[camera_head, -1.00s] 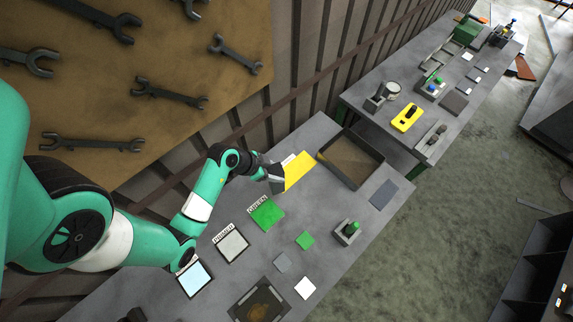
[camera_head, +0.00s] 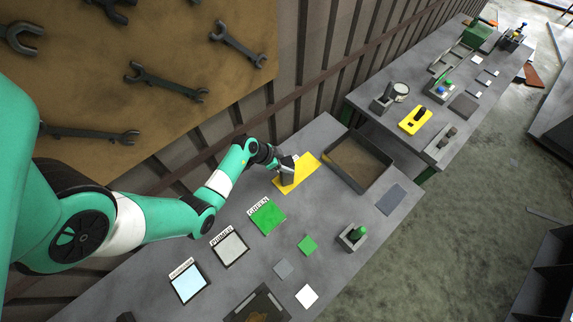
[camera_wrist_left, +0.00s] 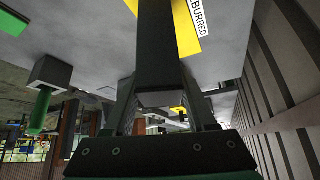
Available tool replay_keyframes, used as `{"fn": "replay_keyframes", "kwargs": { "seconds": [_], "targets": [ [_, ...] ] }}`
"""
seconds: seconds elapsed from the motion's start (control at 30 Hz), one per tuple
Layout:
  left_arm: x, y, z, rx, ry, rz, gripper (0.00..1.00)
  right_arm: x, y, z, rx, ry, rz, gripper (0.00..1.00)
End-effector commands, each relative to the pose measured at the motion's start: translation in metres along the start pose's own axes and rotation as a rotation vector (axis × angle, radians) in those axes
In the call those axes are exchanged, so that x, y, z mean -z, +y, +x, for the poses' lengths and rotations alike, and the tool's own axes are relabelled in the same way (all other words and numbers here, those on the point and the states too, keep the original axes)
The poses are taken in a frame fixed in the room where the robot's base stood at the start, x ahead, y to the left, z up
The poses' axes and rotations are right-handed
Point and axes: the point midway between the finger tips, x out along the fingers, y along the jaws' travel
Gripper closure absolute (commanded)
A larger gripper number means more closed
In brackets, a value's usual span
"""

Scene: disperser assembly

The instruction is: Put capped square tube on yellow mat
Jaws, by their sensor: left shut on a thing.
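My left gripper (camera_head: 284,167) is at the far side of the table. It is shut on the dark grey square tube (camera_head: 288,177), which shows large in the left wrist view (camera_wrist_left: 158,45). The tube stands roughly upright in front of the yellow mat (camera_head: 308,168) and hides part of it. The mat also shows behind the tube in the left wrist view (camera_wrist_left: 187,38), with a label ending in "BURRED". I cannot tell whether the tube's lower end touches the mat, and I cannot make out its cap. My right gripper is not in view.
A brown-bottomed tray (camera_head: 386,182) stands right of the yellow mat. A green mat (camera_head: 267,217) and a grey-white mat (camera_head: 230,249) lie to its left. A small block with a green piece (camera_head: 353,237) stands at the front edge. The wall is close behind.

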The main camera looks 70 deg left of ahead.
Motion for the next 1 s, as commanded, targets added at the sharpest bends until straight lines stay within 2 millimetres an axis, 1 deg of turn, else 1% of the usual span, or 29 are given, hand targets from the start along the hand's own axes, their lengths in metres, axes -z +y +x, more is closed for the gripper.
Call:
{"fn": "replay_keyframes", "kwargs": {
  "seconds": [0.03, 0.27, 0.3, 0.43, 0.77, 0.87, 0.97, 1.0],
  "targets": [
    [0.003, -0.001, -0.002, 0.003, 0.004, 0.001, 0.99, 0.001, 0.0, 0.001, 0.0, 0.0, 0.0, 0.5],
    [0.001, -0.001, 0.001, 0.002, 0.004, 0.001, 0.99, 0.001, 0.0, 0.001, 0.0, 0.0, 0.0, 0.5],
    [0.0, 0.0, 0.001, 0.001, 0.001, 0.0, 0.37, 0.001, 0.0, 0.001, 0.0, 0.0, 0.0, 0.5],
    [0.0, 0.0, 0.001, 0.001, 0.001, 0.001, 0.14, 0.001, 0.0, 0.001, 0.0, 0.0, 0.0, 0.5],
    [0.001, 0.0, -0.001, 0.001, 0.001, 0.001, 0.14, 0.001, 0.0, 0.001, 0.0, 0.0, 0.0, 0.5],
    [0.003, -0.001, -0.015, 0.002, 0.001, 0.0, 0.14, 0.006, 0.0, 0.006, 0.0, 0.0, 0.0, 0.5],
    [0.004, -0.001, -0.036, 0.003, 0.001, -0.001, 0.14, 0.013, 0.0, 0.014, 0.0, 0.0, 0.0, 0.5],
    [0.004, -0.001, -0.047, 0.004, 0.003, -0.002, 0.14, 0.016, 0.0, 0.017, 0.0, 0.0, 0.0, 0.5]
  ]
}}
